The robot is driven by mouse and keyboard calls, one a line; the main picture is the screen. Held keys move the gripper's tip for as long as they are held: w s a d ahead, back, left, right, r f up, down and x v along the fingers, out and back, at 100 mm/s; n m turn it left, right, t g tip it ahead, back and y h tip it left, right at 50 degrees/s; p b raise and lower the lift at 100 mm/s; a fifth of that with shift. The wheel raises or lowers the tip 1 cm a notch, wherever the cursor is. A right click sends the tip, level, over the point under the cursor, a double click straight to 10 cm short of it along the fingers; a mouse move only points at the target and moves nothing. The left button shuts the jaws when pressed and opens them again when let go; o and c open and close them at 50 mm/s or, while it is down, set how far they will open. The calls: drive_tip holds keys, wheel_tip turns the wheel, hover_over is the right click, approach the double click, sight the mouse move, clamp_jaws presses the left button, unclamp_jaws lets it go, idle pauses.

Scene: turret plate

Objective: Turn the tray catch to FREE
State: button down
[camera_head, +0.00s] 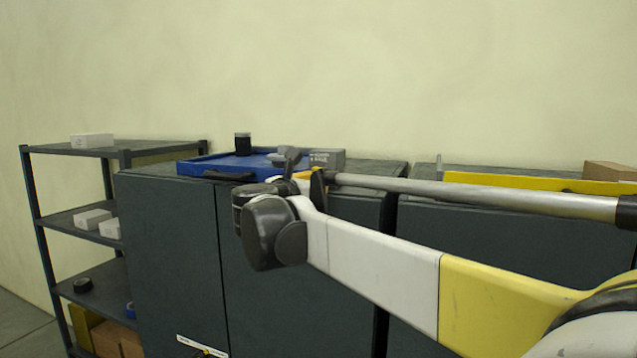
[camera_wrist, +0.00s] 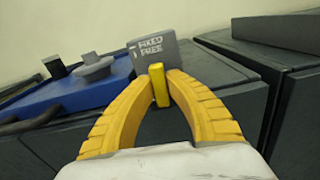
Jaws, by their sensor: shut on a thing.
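A grey block (camera_wrist: 150,52) marked FIXED above FREE stands behind my gripper; it also shows in the head view (camera_head: 328,157). In the wrist view the yellow catch lever (camera_wrist: 159,88) stands in front of the block, roughly upright in the picture. My gripper (camera_wrist: 159,78) has its two yellow fingers shut on the lever near the block's lower edge. I cannot tell which word the lever points to. The blue tray (camera_wrist: 75,94) lies to the left on the cabinet top, also in the head view (camera_head: 206,164). My arm's end hides the tray's right front part in the head view.
A black cylinder (camera_head: 242,144) and a grey round-based piece (camera_wrist: 95,68) are on the tray. The tray has a black handle (camera_head: 228,176) at its front. A dark shelf rack (camera_head: 110,152) stands left. A second cabinet (camera_head: 440,230) stands right across a narrow gap.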

drive_tip(key=shift+n, duration=0.5)
drive_tip(key=c, duration=1.7)
unclamp_jaws()
drive_tip(key=shift+o, duration=0.2)
drive_tip(key=v, duration=1.2)
